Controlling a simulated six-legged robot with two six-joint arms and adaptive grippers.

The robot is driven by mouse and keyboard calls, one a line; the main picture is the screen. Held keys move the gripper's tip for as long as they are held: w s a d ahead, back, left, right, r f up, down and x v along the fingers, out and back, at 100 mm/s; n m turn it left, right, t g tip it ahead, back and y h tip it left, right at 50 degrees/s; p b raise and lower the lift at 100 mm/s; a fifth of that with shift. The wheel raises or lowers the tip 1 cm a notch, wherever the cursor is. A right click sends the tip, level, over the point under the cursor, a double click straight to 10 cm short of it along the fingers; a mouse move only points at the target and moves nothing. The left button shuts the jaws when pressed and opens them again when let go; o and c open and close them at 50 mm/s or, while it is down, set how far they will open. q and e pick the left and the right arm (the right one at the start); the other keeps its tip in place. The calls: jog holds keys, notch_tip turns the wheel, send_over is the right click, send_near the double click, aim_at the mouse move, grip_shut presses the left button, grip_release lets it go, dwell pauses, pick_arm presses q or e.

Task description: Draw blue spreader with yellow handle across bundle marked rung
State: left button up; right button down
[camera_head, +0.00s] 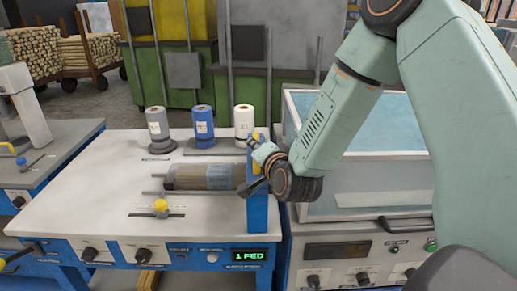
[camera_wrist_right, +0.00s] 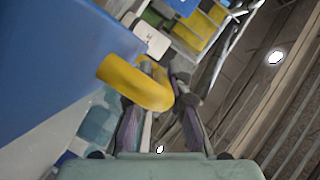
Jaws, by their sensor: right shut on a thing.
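The blue spreader (camera_head: 258,205) stands upright at the right end of the white bench, with its yellow handle (camera_head: 256,137) at the top. My right gripper (camera_head: 262,157) is at the handle. In the right wrist view the yellow handle (camera_wrist_right: 140,84) lies between the fingers of my right gripper (camera_wrist_right: 158,85), which is shut on it, and the spreader's blue face (camera_wrist_right: 50,70) fills the left. The bundle (camera_head: 195,177) lies lengthwise on the bench, left of the spreader; its right end is hidden behind spreader and gripper. I cannot read any mark on it. My left gripper is not in view.
Grey, blue and white rolls (camera_head: 203,122) stand along the bench's back. A yellow knob (camera_head: 161,206) sits in front of the bundle. A glass-topped cabinet (camera_head: 365,190) adjoins on the right. The bench front reads "1 FED". The bench's left part is clear.

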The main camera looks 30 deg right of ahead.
jog(key=shift+h, duration=0.3)
jog(key=c, duration=1.7)
grip_release()
jog(key=shift+o, duration=0.7)
jog(key=shift+s+d, duration=0.2)
jog(key=shift+d, duration=0.15)
jog(key=shift+a, duration=0.35)
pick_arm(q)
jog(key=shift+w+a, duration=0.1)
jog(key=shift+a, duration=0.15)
pick_arm(e)
jog(key=v, duration=0.7)
jog(key=shift+d, duration=0.25)
jog(key=shift+s+d+r, duration=0.15)
jog(key=shift+s, duration=0.1)
jog(key=shift+w, duration=0.1)
